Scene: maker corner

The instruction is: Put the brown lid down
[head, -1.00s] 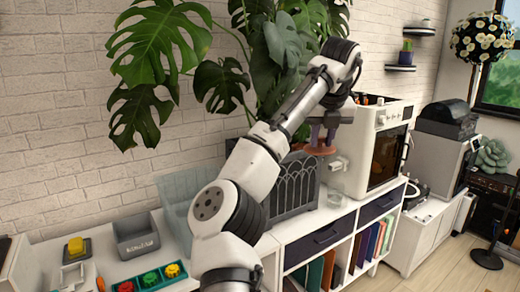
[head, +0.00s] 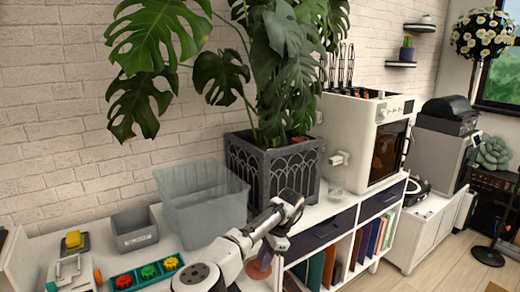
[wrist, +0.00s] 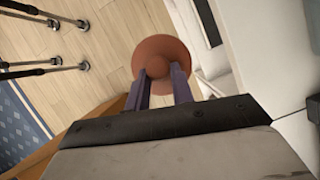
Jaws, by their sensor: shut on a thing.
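The brown lid (wrist: 160,52) is a round, reddish-brown disc with a raised middle knob. My gripper (wrist: 161,72) is shut on the knob with its two purple fingers. In the head view the lid (head: 258,270) hangs below my gripper (head: 264,254), low in the picture by the white cabinet's front. Wooden floor shows beyond the lid in the wrist view. My arm hides part of the cabinet there.
A clear bin (head: 205,205), a grey box (head: 135,230) and a dark planter (head: 275,170) stand on the white worktop. A white machine (head: 350,135) is right of the planter. Small coloured parts (head: 148,272) sit front left. Floor (head: 440,260) is open at right.

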